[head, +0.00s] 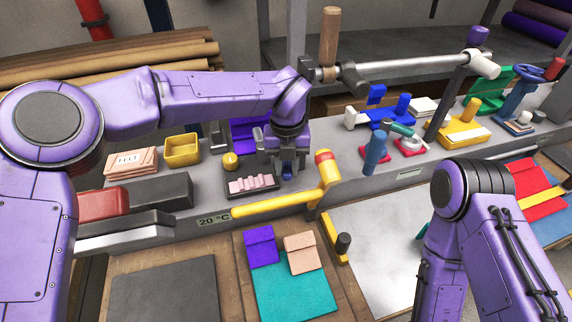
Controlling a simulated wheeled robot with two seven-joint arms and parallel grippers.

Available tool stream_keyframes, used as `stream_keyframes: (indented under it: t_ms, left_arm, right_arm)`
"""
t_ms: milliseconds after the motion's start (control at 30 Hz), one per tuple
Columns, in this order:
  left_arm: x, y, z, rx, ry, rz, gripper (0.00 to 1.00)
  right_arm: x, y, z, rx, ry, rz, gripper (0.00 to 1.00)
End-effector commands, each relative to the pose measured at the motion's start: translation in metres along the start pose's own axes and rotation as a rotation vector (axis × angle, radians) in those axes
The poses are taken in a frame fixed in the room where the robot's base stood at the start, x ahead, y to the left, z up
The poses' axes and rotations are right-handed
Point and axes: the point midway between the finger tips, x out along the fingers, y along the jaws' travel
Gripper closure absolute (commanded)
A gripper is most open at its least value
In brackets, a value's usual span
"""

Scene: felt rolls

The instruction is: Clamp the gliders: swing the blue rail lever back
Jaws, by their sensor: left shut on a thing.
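My left gripper (287,176) is low over the grey bench ledge, just right of a dark tray (263,191) with a row of pale pink pieces (252,183). It is shut on a small dark blue piece (288,178), which looks like the blue rail lever's handle. The fingers and wrist hide most of it, so I cannot tell its tilt. My right arm shows at the right, but its gripper is outside the picture.
A yellow bin (183,149) stands to the left. A blue-handled tool (375,153) stands to the right. A grey plate (385,240) lies bare in front.

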Motion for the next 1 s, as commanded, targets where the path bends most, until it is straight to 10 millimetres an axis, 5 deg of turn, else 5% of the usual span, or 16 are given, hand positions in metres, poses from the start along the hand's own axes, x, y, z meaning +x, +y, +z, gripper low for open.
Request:
stream_keyframes:
  t_ms: [167,200,633,1000]
  left_arm:
    - [-0.004,0.000,0.003,0.001,-0.012,-0.004,1.00]
    - [-0.003,0.000,0.003,0.002,-0.012,-0.004,0.63]
    - [-0.011,0.001,0.001,0.001,-0.005,-0.002,0.62]
    - [-0.084,0.001,0.004,-0.006,-0.014,-0.014,0.62]
  right_arm:
    - [0.000,0.000,0.000,0.000,0.000,0.000,0.57]
    - [0.000,0.000,0.000,0.000,0.000,0.000,0.57]
    - [-0.007,0.001,-0.003,0.000,0.000,0.000,0.57]
    - [-0.057,0.005,-0.023,0.000,0.000,-0.001,0.57]
